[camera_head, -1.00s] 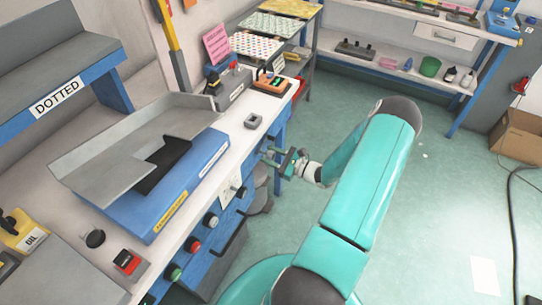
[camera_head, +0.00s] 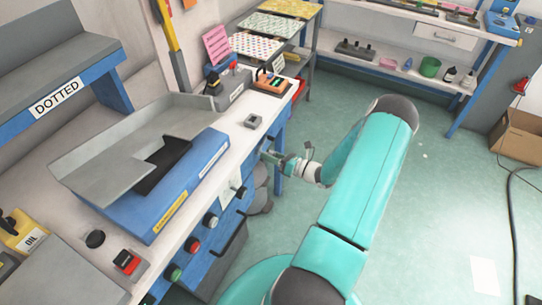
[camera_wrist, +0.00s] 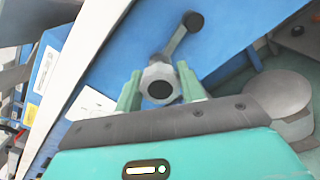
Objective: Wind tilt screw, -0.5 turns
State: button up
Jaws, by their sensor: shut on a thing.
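The tilt screw (camera_wrist: 160,71) shows in the wrist view as a grey hub with a dark round centre, on the blue front of the bench. A grey crank arm (camera_wrist: 177,43) runs from it up and right to a dark knob (camera_wrist: 193,21). My gripper (camera_wrist: 160,85) is shut on the hub, one green finger on each side. In the head view my gripper (camera_head: 276,159) is at the bench's front edge, below the small grey block. The screw is too small and covered to make out there.
A grey metal tray (camera_head: 90,165) sits on a blue base (camera_head: 165,205) on the bench. Several knobs, such as a red one (camera_head: 193,244), line the bench front left of my gripper. A small grey block (camera_head: 253,121) lies on the bench top. The floor (camera_head: 440,190) to the right is open.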

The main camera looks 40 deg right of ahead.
jog(key=shift+s+f+m, duration=0.1)
jog(key=shift+s+m, duration=0.05)
jog(key=shift+m, duration=0.15)
jog(key=o, duration=1)
jog(key=shift+d, duration=0.1)
jog(key=v, duration=1.3)
jog(key=shift+s, duration=0.35)
